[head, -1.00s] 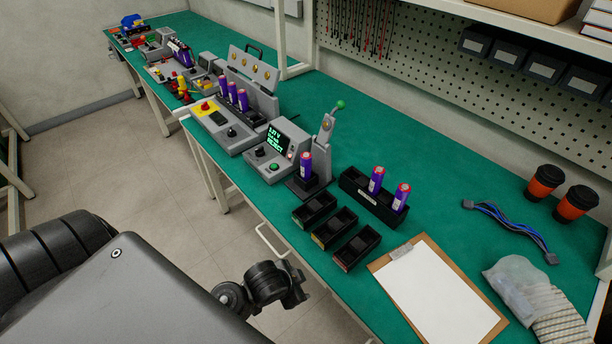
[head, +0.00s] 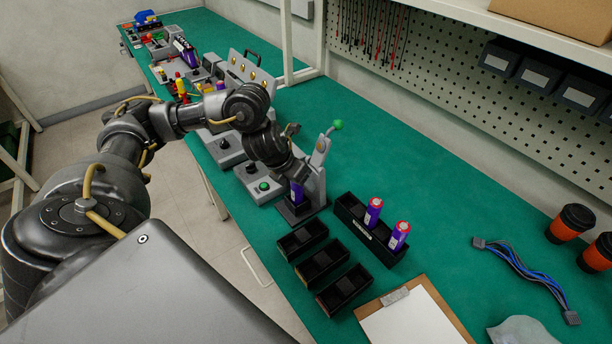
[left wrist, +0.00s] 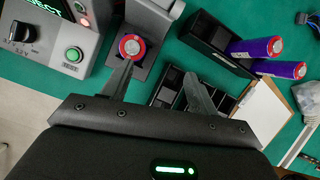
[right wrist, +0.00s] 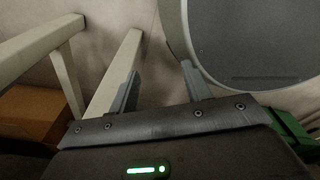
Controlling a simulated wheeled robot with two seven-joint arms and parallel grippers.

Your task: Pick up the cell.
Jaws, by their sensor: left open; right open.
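A purple cell (head: 297,193) stands upright in the black cradle of a grey tester, below and partly hidden by my left arm. Its red-rimmed top shows in the left wrist view (left wrist: 131,47). My left gripper (left wrist: 159,69) is open and empty over the tester. Its left finger lies close to that cell, which is off to one side of the gap; I cannot tell if they touch. Two more purple cells (head: 373,212) (head: 399,236) stand in a black holder (head: 350,218). My right gripper (right wrist: 158,77) is open and empty, away from the bench.
The tester's lever with a green knob (head: 337,125) rises beside the cradle. Its screen (left wrist: 45,5) shows green letters, partly cut off. Several empty black bins (head: 302,238) sit in front. A clipboard (head: 412,318), a cable (head: 525,272) and cups (head: 571,222) lie right.

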